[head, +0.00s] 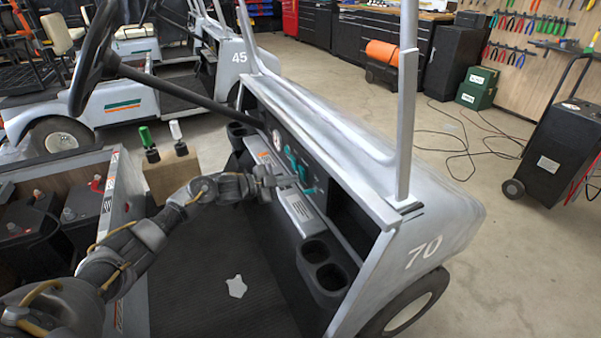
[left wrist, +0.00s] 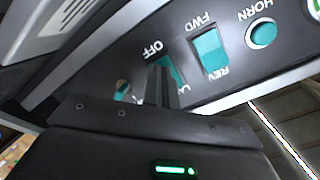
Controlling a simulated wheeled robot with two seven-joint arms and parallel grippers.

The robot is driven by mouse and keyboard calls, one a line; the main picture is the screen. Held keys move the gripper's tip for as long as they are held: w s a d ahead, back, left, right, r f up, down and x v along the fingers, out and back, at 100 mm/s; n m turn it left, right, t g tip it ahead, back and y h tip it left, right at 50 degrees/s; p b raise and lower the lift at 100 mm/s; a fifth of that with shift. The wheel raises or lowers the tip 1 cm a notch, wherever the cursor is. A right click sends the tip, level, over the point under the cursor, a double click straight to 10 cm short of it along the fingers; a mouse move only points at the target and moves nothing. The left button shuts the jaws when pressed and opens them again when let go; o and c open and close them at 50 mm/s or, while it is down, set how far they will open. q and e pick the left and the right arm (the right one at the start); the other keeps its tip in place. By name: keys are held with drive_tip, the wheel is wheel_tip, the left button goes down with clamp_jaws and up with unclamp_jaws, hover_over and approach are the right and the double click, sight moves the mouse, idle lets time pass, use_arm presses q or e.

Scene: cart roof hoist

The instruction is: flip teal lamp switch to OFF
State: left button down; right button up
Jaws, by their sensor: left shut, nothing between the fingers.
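The teal lamp switch (left wrist: 177,74) is a rocker on the dark dash panel, beside the white OFF label in the left wrist view. My left gripper (left wrist: 160,80) is shut and empty, its fingertips right at this rocker and covering part of it. In the head view my left gripper (head: 293,181) reaches over the cart's dash to the teal switches, which are too small there to tell apart. My right gripper is not in view.
Beside the lamp switch are a teal FWD/REV rocker (left wrist: 209,52) and a round teal HORN button (left wrist: 263,33). A small teal-marked part (left wrist: 122,88) lies on its other side. Cup holders (head: 322,265) jut out below the dash. A roof post (head: 407,100) rises behind it.

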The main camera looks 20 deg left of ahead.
use_arm(q)
drive_tip(key=p+v, duration=0.3)
drive_tip(key=v, duration=0.3)
idle(0.3)
idle(0.4)
